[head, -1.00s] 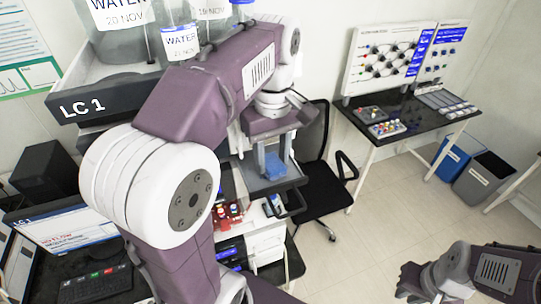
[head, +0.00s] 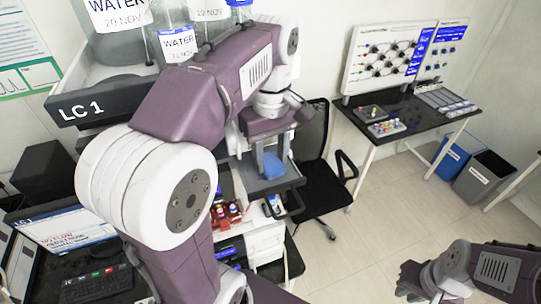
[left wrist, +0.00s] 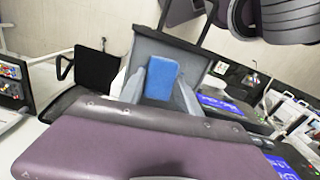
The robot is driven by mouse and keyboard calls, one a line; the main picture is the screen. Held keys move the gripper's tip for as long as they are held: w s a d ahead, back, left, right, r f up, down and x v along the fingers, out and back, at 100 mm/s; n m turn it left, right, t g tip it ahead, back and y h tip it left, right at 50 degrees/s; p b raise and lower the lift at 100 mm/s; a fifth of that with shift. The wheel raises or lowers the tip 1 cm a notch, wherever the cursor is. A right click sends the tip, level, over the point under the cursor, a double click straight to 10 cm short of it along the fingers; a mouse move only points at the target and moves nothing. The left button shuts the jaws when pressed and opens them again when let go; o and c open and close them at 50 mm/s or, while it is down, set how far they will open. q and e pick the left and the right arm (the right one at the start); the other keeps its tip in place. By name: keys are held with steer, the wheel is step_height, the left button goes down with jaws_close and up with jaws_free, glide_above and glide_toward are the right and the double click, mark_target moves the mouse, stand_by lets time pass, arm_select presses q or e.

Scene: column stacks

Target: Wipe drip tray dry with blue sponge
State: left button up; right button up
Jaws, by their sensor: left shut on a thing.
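The blue sponge (head: 272,166) is held between the fingers of my left gripper (head: 272,152), which is shut on it. In the left wrist view the sponge (left wrist: 161,79) shows between the two grey fingers (left wrist: 160,82). The grey drip tray (head: 283,184) lies under the sponge at the front of the instrument stack. In the left wrist view the tray (left wrist: 190,55) spreads behind the sponge. I cannot tell whether sponge and tray touch. My right gripper (head: 413,284) is at the lower right, far from the tray, and its jaws are unclear.
Water bottles (head: 180,45) stand on the stack's top shelf, behind my left arm. A black chair (head: 318,175) stands close to the right of the tray. Red-capped vials (head: 228,212) sit below it. A side bench (head: 400,125) and bins (head: 480,178) are farther right, with open floor between.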

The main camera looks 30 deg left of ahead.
arm_select(q)
steer(key=shift+s+a, duration=0.15)
steer(key=shift+s, duration=0.05)
steer(key=shift+f, duration=0.1)
steer(key=shift+w+d+r+p, duration=0.2)
steer(key=shift+r+p, duration=0.1)
steer(key=shift+p, duration=0.15)
steer(key=shift+s, duration=0.1)
steer(key=shift+f, duration=0.15)
steer(key=shift+s+a+f+b, duration=0.15)
steer(key=shift+s+a+b, duration=0.05)
steer(key=shift+b, duration=0.2)
steer(key=shift+w+d, duration=0.1)
arm_select(e)
steer(key=shift+w+d+f, duration=0.2)
steer(key=shift+w+d, duration=0.25)
steer(key=shift+r, duration=0.1)
